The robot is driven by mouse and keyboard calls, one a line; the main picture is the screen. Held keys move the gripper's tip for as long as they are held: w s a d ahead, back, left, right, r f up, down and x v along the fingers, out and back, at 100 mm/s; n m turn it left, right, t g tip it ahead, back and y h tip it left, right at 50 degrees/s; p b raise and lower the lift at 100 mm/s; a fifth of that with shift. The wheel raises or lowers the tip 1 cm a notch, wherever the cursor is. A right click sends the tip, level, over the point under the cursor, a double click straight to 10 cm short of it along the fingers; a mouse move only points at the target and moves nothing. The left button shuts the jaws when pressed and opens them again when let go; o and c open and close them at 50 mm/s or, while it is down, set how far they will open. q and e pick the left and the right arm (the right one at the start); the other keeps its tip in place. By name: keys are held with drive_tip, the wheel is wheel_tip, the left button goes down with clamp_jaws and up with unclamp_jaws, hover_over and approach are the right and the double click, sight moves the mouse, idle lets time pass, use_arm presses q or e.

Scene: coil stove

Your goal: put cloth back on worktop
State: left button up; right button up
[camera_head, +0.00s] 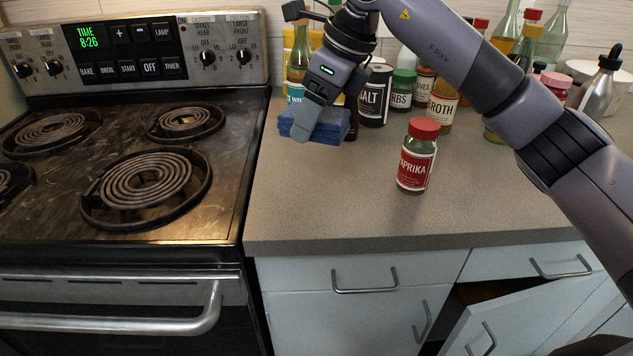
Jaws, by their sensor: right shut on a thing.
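A blue folded cloth (329,126) is at the left back part of the grey worktop (300,195), beside the stove. My right gripper (303,133) points down over the cloth's left part and is shut on it. The gripper's fingers hide some of the cloth. I cannot tell whether the cloth's underside touches the worktop. My left gripper is not in view.
A paprika jar (417,155) stands alone on the worktop, right of the cloth. Several bottles and jars, including a salt container (376,95), crowd the back. The coil stove (140,185) is at the left. A cupboard door (520,318) below hangs open.

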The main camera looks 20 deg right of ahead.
sight(346, 123)
wheel_tip(346, 123, down, 12)
drive_tip(key=shift+f, duration=0.15)
idle(0.3)
drive_tip(key=shift+f, duration=0.2)
drive_tip(key=o, duration=0.9)
drive_tip(key=shift+r, duration=0.1)
drive_tip(key=shift+r, duration=0.1)
drive_tip(key=shift+d+r, duration=0.1)
drive_tip(key=shift+r, duration=0.2)
drive_tip(key=v, duration=1.1)
drive_tip(key=shift+s+r, duration=0.2)
drive_tip(key=shift+r, duration=0.05)
